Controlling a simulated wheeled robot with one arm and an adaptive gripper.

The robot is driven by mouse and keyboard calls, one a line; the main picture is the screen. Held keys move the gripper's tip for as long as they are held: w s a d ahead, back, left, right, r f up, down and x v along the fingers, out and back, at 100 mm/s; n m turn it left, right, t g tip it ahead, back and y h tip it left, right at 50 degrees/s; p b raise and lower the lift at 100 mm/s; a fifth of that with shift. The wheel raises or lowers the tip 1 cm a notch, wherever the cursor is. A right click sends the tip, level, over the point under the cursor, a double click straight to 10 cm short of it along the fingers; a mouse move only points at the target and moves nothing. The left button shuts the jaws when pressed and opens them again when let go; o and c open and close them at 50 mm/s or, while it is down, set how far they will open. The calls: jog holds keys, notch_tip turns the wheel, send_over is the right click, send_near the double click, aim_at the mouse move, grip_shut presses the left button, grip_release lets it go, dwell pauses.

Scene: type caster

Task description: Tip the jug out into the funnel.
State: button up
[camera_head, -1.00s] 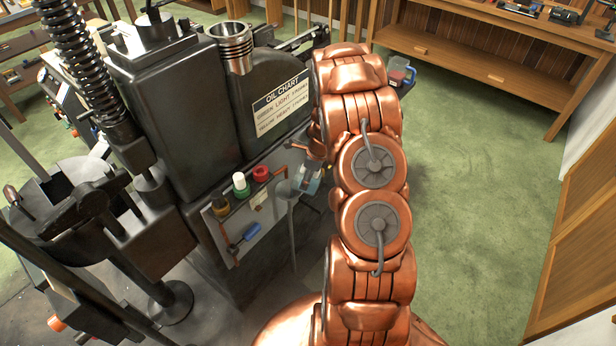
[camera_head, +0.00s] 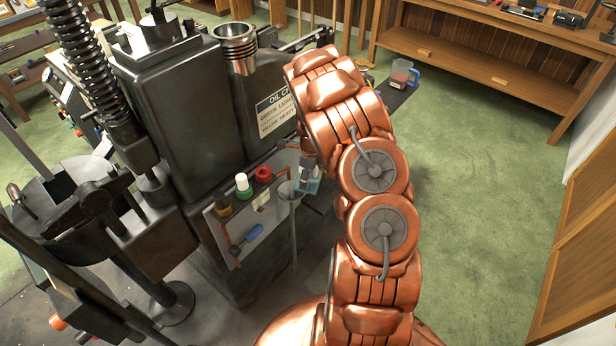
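A grey funnel (camera_head: 289,190) with a long thin stem hangs at the right side of the dark machine, above the floor. Just right of its mouth is a small clear bluish vessel (camera_head: 310,184), partly covered by my arm. I cannot tell whether it is the jug or whether anything holds it. Another clear jug-like container (camera_head: 402,74) with red contents and a blue handle stands on a dark ledge beyond my arm. My copper arm reaches up the middle of the view and hides its own far end. My gripper is not clearly visible.
The dark machine (camera_head: 178,115) with a chrome-necked oil tank (camera_head: 237,48) fills the left. A panel (camera_head: 240,220) with coloured caps and a blue-handled tool is on its side. A wooden bench (camera_head: 480,60) stands at the back. Green floor at right is clear.

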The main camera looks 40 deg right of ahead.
jog(key=shift+w, duration=0.1)
jog(key=shift+w+r, duration=0.1)
jog(key=shift+a+g+b, duration=0.15)
jog(key=shift+g+b, duration=0.15)
jog(key=shift+r+h, duration=0.1)
jog(key=shift+h, duration=0.2)
jog(key=shift+w+a+b, duration=0.1)
jog(key=shift+w+b, duration=0.15)
jog(key=shift+b, duration=0.1)
jog(key=shift+a+r+g+b, duration=0.1)
jog(key=shift+g+b, duration=0.3)
jog(key=shift+b, duration=0.3)
